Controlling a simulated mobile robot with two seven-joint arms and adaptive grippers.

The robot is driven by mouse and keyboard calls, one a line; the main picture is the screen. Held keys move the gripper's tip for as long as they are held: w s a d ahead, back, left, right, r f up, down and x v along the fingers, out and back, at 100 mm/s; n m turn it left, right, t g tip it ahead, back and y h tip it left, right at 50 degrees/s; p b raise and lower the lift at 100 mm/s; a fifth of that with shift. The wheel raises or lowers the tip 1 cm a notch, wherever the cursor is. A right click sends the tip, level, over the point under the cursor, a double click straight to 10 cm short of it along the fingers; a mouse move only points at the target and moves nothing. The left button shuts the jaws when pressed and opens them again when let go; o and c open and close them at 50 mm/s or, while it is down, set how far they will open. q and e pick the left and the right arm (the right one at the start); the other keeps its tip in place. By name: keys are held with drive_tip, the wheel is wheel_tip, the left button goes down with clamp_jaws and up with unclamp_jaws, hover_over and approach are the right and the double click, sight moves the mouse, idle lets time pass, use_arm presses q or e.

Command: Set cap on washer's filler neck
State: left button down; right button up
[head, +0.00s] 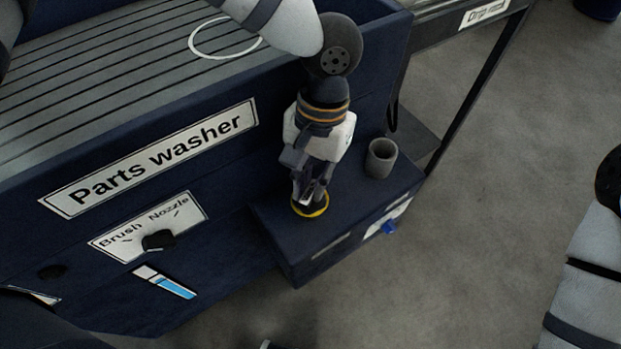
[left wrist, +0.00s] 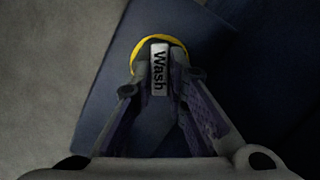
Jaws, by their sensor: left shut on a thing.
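My left gripper (head: 312,196) points down over the small dark blue box on the parts washer's side. It is shut on the cap (head: 311,211), a dark disc with a yellow rim. In the left wrist view, the fingertips (left wrist: 159,78) pinch the cap's grip, marked "Wash", and the yellow rim (left wrist: 138,50) shows behind it. The cap is low over the box top; I cannot tell whether it touches. A grey open-topped cylinder (head: 381,158), which looks like the filler neck, stands upright on the box, right of the gripper and apart from the cap. My right gripper is out of view.
The parts washer (head: 225,165) fills the left, with a ribbed top and a white ring (head: 225,50). A dark knob (head: 158,240) is on the front panel. Bare floor lies right.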

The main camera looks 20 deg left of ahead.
use_arm(q)
drive_tip(key=shift+f, duration=0.55)
idle(0.7)
drive_tip(key=c, duration=1.5)
unclamp_jaws()
drive_tip(key=v, duration=0.3)
drive_tip(key=s+v, duration=0.1)
drive_tip(key=v, duration=0.2)
drive_tip(key=s+v, duration=0.1)
drive_tip(key=v, duration=0.3)
drive_tip(key=shift+a+r, duration=0.1)
drive_tip(key=shift+r, duration=0.05)
